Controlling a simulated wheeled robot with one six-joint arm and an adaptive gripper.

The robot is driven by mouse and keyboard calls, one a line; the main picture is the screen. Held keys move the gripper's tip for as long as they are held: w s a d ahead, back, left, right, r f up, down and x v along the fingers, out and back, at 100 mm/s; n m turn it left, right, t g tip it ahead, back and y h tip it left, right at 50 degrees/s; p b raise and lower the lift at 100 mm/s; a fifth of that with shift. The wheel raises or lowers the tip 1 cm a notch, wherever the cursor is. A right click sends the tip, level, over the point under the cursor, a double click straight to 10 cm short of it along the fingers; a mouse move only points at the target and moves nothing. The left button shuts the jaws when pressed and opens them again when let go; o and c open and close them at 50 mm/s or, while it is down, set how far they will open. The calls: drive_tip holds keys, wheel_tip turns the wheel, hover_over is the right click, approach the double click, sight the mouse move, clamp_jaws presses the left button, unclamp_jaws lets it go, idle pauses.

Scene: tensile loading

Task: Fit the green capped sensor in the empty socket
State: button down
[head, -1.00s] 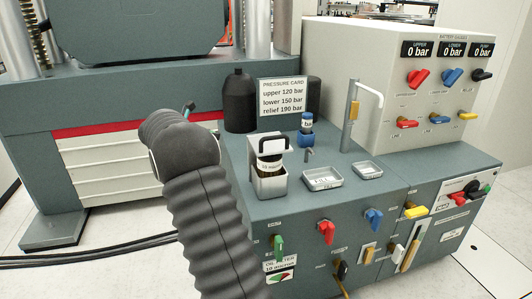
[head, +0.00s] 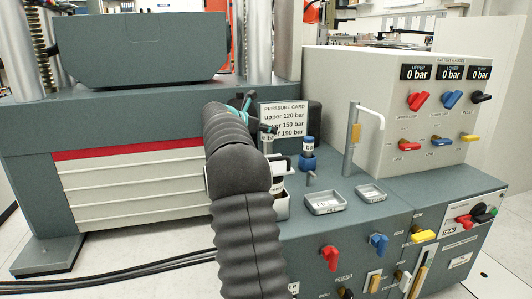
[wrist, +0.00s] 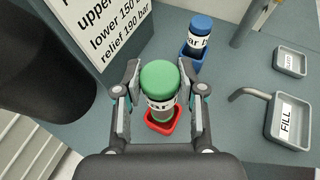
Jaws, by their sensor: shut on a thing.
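The green-capped sensor (wrist: 160,80), with a white label, is between the fingers of my gripper (wrist: 160,98) in the wrist view. My gripper is shut on it. A red socket (wrist: 163,130) shows directly below the sensor's lower end. I cannot tell whether that end is above the rim or inside it. In the head view my arm hides the sensor and the red socket; part of my gripper (head: 262,127) shows by the card. A blue-capped sensor (wrist: 200,27) stands in a blue socket (wrist: 190,62) to the right; that sensor also shows in the head view (head: 308,144).
The pressure card (wrist: 105,28) stands close behind left, beside a dark cylinder (wrist: 40,60). A bent spout (wrist: 250,95) and the FILL tray (wrist: 285,140) are at the right. A metal holder (head: 281,207) is partly behind my arm. A post with handle (head: 352,140) stands further right.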

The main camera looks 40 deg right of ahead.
drive_tip(key=shift+f+b, duration=0.6)
drive_tip(key=shift+f, duration=2)
drive_tip(key=c, duration=0.7)
unclamp_jaws()
